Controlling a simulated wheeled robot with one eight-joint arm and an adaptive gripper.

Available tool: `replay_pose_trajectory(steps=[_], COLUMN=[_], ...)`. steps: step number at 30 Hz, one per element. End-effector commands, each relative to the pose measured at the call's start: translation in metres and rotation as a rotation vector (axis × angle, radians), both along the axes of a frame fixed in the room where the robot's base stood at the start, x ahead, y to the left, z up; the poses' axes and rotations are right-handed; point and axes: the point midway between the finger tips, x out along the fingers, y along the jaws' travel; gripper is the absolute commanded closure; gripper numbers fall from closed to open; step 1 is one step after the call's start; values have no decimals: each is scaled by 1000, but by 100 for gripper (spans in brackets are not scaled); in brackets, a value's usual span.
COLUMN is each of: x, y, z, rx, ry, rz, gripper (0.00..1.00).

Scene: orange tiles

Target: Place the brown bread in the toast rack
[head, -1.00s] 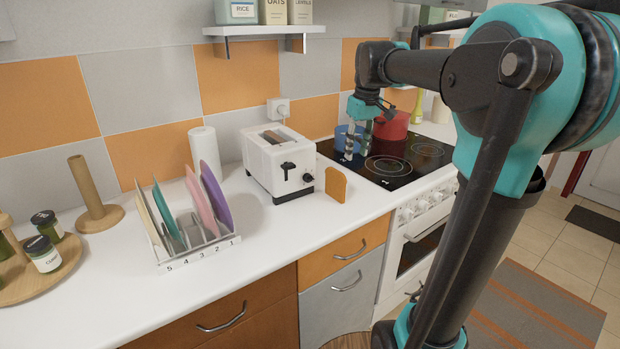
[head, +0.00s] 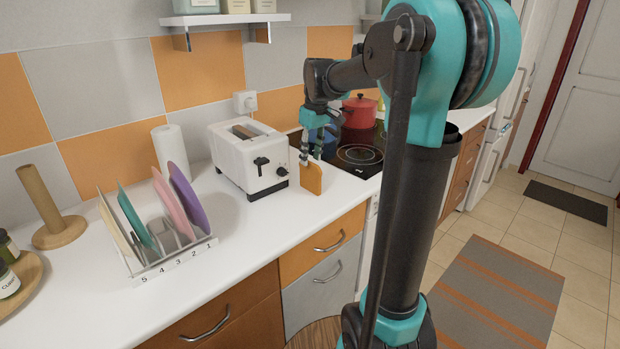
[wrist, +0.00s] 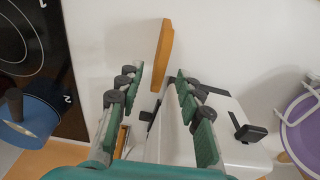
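The brown bread (head: 311,178) is a single slice standing upright on the white counter, just right of the toaster. In the wrist view the slice (wrist: 164,52) shows nearly edge-on, just beyond my fingertips and between their lines. My gripper (head: 312,157) is open and empty, fingers pointing down at the slice's top; I cannot tell whether they touch it. In the wrist view its two fingers (wrist: 160,80) are spread apart. A pale rack (head: 178,262) with slots labelled 5 to 1 holds cream, teal, pink and purple plates, with a gap around the middle.
The white toaster (head: 247,160) stands close beside the slice, with brown bread inside (wrist: 123,138). A blue pot (wrist: 35,118) and a red pot (head: 359,112) are on the black hob to the right. A paper roll (head: 170,150) stands behind the rack. Counter between rack and toaster is clear.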

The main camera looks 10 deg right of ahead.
Motion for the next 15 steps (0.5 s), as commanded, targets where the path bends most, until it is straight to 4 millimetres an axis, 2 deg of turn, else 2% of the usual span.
replay_pose_trajectory(steps=[5,15], x=[1,3], y=[1,2], z=[-10,-53], rx=[0,0], ry=[0,0], rz=[0,0], gripper=[64,64])
